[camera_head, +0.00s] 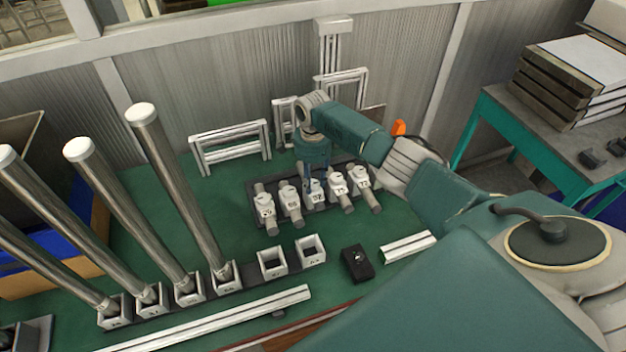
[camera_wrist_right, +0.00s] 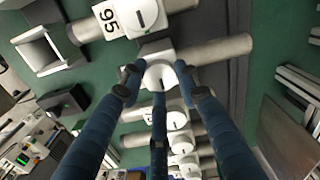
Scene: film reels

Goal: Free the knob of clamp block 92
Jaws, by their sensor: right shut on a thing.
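A row of several white clamp blocks with round knobs stands on a dark base at the back of the green table. My right gripper (camera_head: 314,178) reaches down from above onto the middle block (camera_head: 316,196). In the right wrist view its three blue fingers (camera_wrist_right: 160,88) close around a white knob (camera_wrist_right: 160,76) with a dark mark. The held block's number is hidden there and too small to read surely in the head view. The neighbouring block reads 95 (camera_wrist_right: 108,22), and its knob (camera_wrist_right: 139,18) is untouched. My left gripper is not in view.
Tall metal tubes with white caps (camera_head: 141,113) stand in sockets at the left. Two empty square sockets (camera_head: 272,262) and a small black box (camera_head: 357,263) lie in front of the blocks. White frames (camera_head: 230,146) stand behind. The green table between tubes and blocks is clear.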

